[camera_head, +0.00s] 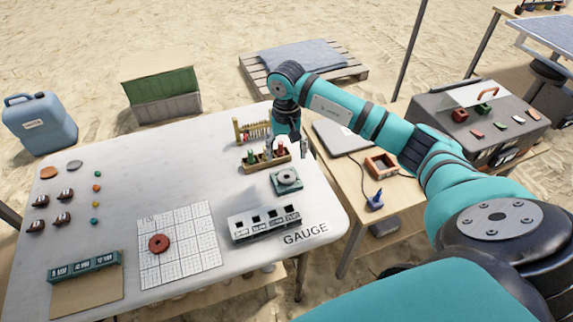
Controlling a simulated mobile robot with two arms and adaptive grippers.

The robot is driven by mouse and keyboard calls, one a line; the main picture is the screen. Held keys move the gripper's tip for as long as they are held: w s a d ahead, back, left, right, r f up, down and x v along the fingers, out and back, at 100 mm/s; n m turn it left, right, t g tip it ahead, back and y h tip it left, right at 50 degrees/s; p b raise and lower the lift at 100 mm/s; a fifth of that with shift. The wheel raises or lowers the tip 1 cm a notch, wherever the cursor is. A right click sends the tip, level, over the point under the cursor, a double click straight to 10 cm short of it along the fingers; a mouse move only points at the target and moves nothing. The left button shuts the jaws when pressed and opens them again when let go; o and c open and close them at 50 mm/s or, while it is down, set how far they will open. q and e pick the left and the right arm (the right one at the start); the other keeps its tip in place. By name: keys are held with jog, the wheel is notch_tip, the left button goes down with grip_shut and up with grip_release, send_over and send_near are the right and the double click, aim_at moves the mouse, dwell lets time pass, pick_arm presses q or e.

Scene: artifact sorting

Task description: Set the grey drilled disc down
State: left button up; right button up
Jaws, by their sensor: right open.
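A grey round piece with a dark centre (288,175) sits on a small teal square base (286,188) at the right of the white table; it looks like the grey drilled disc. Another flat grey disc (74,166) lies at the table's far left; I cannot tell whether it has a hole. My right gripper (286,150) points down, open, behind the teal base and over the wooden peg rack (252,166). I see nothing held between its fingers. My left gripper is out of view.
A white slotted block (265,224) stands in front of the teal base. A reddish drilled disc (158,243) lies on a grid sheet (190,260). An upright bead frame (237,133) stands behind the rack. The white table's (140,185) middle is clear.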

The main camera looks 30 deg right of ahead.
jog(key=shift+r, duration=2.35)
